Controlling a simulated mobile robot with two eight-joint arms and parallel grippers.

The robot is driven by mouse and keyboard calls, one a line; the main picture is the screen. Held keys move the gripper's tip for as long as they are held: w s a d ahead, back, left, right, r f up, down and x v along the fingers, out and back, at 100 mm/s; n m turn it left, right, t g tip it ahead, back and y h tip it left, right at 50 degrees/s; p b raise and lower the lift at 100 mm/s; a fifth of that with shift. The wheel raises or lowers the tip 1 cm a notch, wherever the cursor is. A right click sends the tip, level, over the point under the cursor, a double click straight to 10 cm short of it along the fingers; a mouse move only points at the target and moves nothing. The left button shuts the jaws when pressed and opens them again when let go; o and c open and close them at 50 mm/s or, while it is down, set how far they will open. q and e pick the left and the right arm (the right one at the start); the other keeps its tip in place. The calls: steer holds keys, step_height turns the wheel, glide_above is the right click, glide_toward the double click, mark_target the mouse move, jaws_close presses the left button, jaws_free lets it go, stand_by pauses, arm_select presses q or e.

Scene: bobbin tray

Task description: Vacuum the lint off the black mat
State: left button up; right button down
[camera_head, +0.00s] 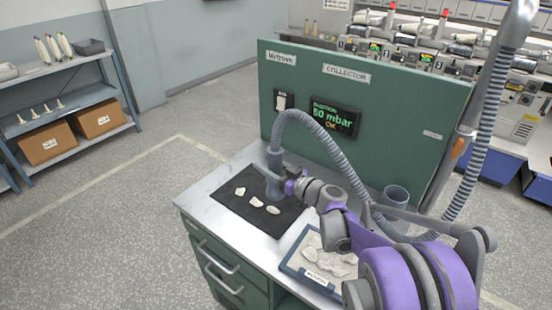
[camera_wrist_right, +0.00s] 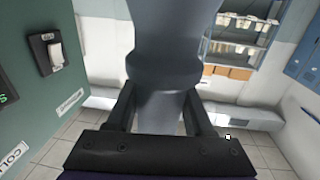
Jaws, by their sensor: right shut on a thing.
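The black mat (camera_head: 233,205) lies on the workbench top. Several pale lint pieces are on it, including one at the left (camera_head: 240,190), one in the middle (camera_head: 257,202) and one nearer the front (camera_head: 273,210). My right gripper (camera_head: 281,181) is shut on the grey vacuum nozzle (camera_head: 275,160), which stands roughly upright over the mat's back part. I cannot tell whether its tip touches the mat. In the right wrist view the nozzle (camera_wrist_right: 165,75) sits between the fingers (camera_wrist_right: 162,108). My left gripper is not in view.
A blue-rimmed tray (camera_head: 288,254) with pale lumps and a grey cup (camera_head: 395,196) stand on the bench.

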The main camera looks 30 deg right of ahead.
steer(key=f+b, duration=0.2)
steer(key=f, duration=0.1)
steer(key=f+b, duration=0.1)
steer(key=f, duration=0.1)
steer(key=shift+a+b, duration=0.35)
steer(key=shift+b, duration=0.05)
stand_by(1.1)
steer(key=a+p+x, duration=0.1)
steer(key=x, duration=0.5)
steer(key=shift+a, duration=0.3)
steer(key=shift+w, duration=0.15)
stand_by(0.8)
steer(key=p+x, duration=0.2)
steer(key=x, duration=0.5)
steer(key=shift+w+a, duration=0.25)
steer(key=shift+a, duration=0.1)
stand_by(0.4)
